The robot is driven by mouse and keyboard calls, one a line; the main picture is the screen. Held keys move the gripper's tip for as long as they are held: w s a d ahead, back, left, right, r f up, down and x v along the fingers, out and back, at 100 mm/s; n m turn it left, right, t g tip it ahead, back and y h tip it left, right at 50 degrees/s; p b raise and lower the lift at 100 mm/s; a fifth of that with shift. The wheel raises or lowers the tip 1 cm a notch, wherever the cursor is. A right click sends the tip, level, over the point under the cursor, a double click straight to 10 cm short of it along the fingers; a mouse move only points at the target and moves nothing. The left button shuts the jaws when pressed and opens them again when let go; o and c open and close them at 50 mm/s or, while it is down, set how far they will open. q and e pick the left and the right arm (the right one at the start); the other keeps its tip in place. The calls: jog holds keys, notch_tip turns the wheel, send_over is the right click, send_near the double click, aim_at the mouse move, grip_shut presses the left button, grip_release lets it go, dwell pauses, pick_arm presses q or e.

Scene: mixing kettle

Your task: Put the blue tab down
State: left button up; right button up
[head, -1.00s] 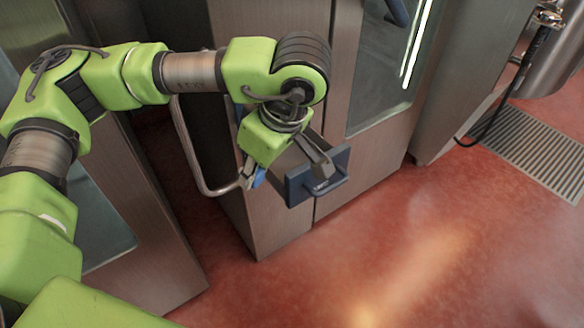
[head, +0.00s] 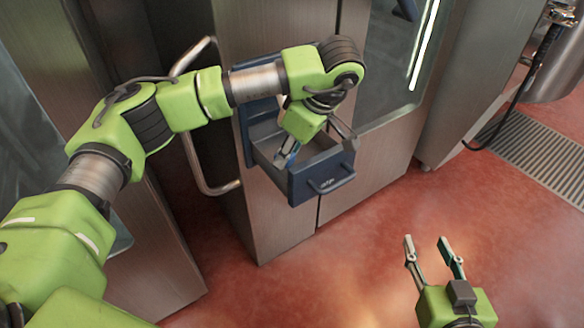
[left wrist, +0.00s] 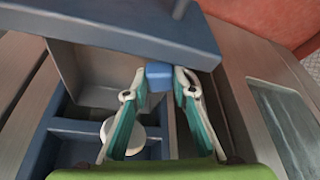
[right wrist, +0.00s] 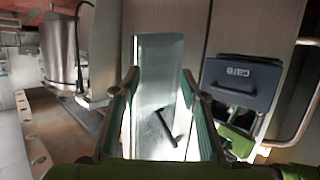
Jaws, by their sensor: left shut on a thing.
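My left gripper (head: 287,156) is shut on a small blue tab (left wrist: 159,75), which shows between its fingertips in the left wrist view. The gripper points down over the open dark blue drawer (head: 322,178) in the head view. In the left wrist view the drawer's front wall (left wrist: 120,32) lies just beyond the tab, and compartment walls (left wrist: 60,125) show to the left. I cannot tell whether the tab touches the drawer. My right gripper (head: 433,248) is open and empty above the red floor; its fingers also show in the right wrist view (right wrist: 160,80).
A round whitish item (left wrist: 130,140) is partly hidden behind the left finger inside the drawer. A metal door handle (head: 195,150) stands left of the drawer. A glass panel (head: 395,60) is to its right. The floor (head: 375,225) in front is clear.

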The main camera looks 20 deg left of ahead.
aim_at(292, 164)
pick_arm(q)
jog(key=shift+w+d+f+b, duration=0.1)
jog(key=shift+w+f+b, duration=0.15)
jog(key=shift+w+f, duration=0.3)
jog(key=shift+w+d+f+b, duration=0.1)
jog(key=shift+w+f+b, duration=0.15)
jog(key=shift+f, duration=0.35)
notch_tip(292, 164, down, 3)
jog(key=shift+w+r+b, duration=0.1)
jog(key=shift+w+b, duration=0.05)
jog(key=shift+b, duration=0.35)
pick_arm(e)
notch_tip(292, 164, up, 12)
jog(key=w+a+t+y, duration=0.1)
jog(key=t+y, duration=0.1)
jog(key=t, duration=0.4)
jog(key=shift+a, duration=0.4)
jog(key=shift+r, duration=0.1)
pick_arm(q)
jog(key=o, duration=0.8)
jog(key=shift+f, duration=0.2)
jog(key=shift+c, duration=0.2)
pick_arm(e)
jog(key=shift+r+t, duration=0.15)
jog(key=shift+t, duration=0.15)
pick_arm(q)
jog(key=shift+r, duration=0.1)
